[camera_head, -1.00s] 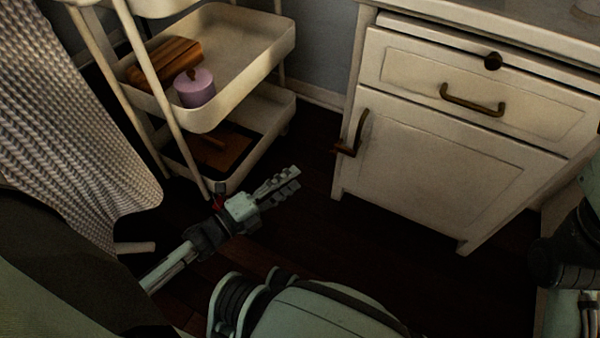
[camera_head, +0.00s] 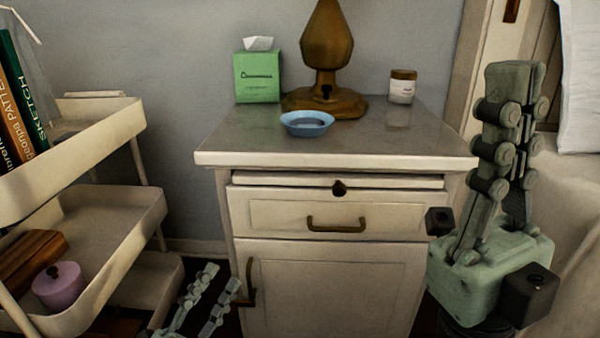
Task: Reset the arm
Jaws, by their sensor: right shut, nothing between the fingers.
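My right gripper (camera_head: 516,70) stands upright at the right of the head view, in front of the right side of the nightstand. Its fingers point up, are together and hold nothing. My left gripper (camera_head: 221,277) is low in the view, between the cart and the nightstand door. Its two fingers point up and to the right with a gap between them, and nothing shows in the gap. The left wrist and arm are cut off by the bottom edge.
The white nightstand (camera_head: 335,265) bears a blue dish (camera_head: 307,124), a bronze lamp (camera_head: 327,40), a green tissue box (camera_head: 257,77) and a jar (camera_head: 402,88). A tiered cart (camera_head: 110,220) stands left, with a purple container (camera_head: 58,287) and books (camera_head: 20,95). The bed (camera_head: 575,190) is at right.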

